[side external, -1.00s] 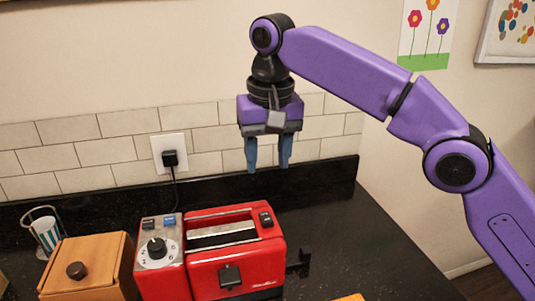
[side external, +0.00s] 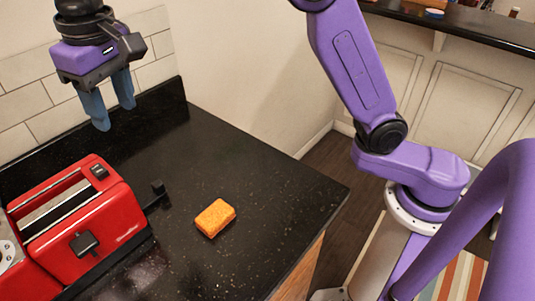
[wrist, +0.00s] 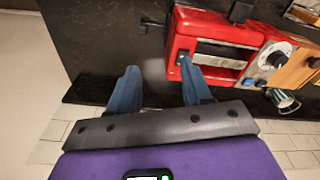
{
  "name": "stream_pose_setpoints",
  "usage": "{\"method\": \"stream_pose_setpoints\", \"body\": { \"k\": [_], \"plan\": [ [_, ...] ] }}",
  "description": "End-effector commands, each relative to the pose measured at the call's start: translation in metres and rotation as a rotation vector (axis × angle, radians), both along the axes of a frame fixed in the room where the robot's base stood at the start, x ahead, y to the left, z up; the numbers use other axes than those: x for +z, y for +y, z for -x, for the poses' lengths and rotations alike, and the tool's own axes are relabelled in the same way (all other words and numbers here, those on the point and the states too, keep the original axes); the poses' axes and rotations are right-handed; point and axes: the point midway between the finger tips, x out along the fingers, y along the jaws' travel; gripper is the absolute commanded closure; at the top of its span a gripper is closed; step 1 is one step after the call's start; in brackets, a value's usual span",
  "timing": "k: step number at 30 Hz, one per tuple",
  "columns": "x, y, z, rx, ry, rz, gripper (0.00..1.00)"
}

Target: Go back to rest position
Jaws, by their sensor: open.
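My gripper (side external: 113,108) is at the upper left of the side view, pointing down with its two blue fingers apart and nothing between them. It hangs above the black counter (side external: 170,140), near the tiled back wall and the far side of the red toaster (side external: 90,225). In the wrist view my gripper (wrist: 157,88) shows its fingers spread over the dark counter, and the toaster (wrist: 215,30) lies beyond the right finger.
A wooden box (wrist: 300,66) and a striped cup (wrist: 285,100) are beyond the toaster. The counter's right part is clear.

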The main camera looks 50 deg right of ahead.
Motion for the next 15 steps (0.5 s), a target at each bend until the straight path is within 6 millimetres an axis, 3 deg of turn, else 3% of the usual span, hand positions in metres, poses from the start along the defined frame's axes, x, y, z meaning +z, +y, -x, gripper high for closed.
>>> {"method": "stream_pose_setpoints", "body": {
  "k": [15],
  "plan": [
    [-0.048,-0.128,0.113,0.385,0.036,0.019,0.51]
  ]
}}
